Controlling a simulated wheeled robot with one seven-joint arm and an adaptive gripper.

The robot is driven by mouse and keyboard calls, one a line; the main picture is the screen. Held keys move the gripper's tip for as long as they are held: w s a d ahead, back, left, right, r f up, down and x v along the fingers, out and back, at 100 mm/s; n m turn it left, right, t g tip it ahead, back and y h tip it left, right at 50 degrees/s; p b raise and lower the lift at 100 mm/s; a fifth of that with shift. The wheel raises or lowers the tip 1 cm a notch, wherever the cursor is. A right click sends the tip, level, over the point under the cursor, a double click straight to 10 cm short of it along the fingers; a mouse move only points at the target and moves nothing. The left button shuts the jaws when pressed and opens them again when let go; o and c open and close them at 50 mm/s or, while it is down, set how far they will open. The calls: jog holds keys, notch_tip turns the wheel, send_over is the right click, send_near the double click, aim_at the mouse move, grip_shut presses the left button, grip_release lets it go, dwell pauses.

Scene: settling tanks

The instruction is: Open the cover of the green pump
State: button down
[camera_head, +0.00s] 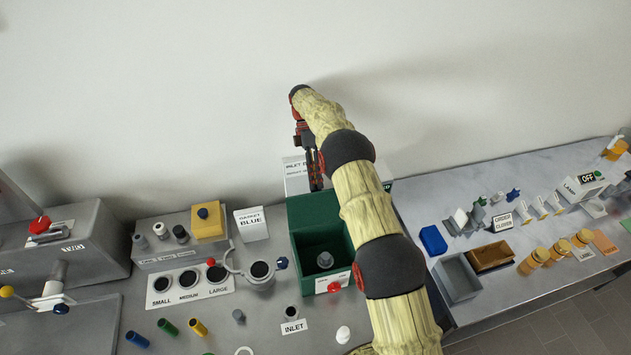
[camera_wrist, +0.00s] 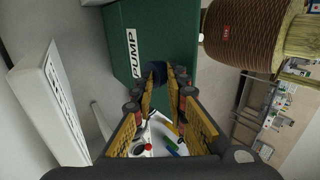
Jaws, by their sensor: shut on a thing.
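The green pump (camera_head: 345,262) stands in the middle of the bench in the head view. Its box is open at the top, and a grey part (camera_head: 324,260) shows inside. Its green cover (camera_head: 313,210) appears raised at the back of the box, partly hidden by my arm. My gripper (camera_head: 315,178) is at the cover's upper edge, pointing down. In the wrist view, my gripper (camera_wrist: 160,82) is shut on a dark blue knob (camera_wrist: 155,70) against a green panel (camera_wrist: 175,30) labelled PUMP. The knob is mostly hidden between the fingers.
A white sign block (camera_head: 294,168) stands behind the pump. A red knob (camera_head: 334,286) is at the pump's front. A grey tray (camera_head: 458,278) is at the right. The wall behind is bare.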

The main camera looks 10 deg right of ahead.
jog(key=f, duration=0.2)
jog(key=s+f, duration=0.1)
jog(key=shift+f, duration=0.4)
jog(key=c, duration=1.6)
grip_release()
jog(key=shift+g, duration=0.3)
jog(key=o, duration=0.5)
jog(key=shift+w+f, duration=0.1)
jog(key=shift+w, duration=0.15)
jog(key=shift+c, duration=0.6)
jog(key=shift+r, duration=0.25)
jog(key=shift+c, duration=0.4)
jog(key=shift+r, duration=0.3)
jog(key=shift+c, duration=0.5)
notch_tip(320, 180, up, 10)
jog(key=shift+w, duration=0.1)
jog(key=shift+c, duration=0.4)
